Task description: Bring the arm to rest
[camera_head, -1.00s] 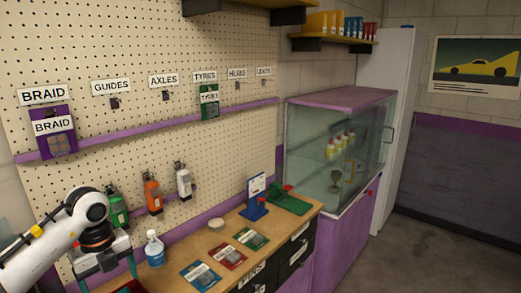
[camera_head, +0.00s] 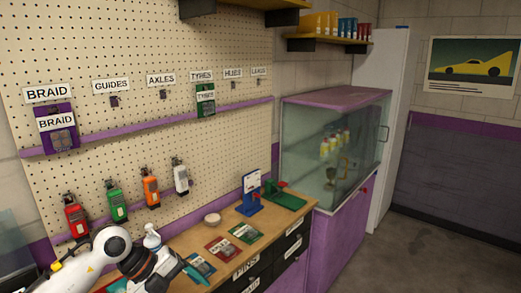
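My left arm (camera_head: 95,257) comes in from the lower left, low over the left end of the workbench (camera_head: 190,237). Its dark wrist is turned down and to the right. Part of my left gripper (camera_head: 188,270) shows as a teal-grey piece beside the blue packet (camera_head: 201,265). The rest is hidden by the wrist or cut off by the frame, so its opening and any contact with the packet cannot be told. My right gripper is out of view.
A spray bottle (camera_head: 152,238) stands close behind the wrist. Red (camera_head: 221,249) and green (camera_head: 243,233) packets lie to the right. Several slot-car-like items hang on the pegboard (camera_head: 230,130). A glass cabinet (camera_head: 330,150) stands right; the floor (camera_head: 430,245) beyond is clear.

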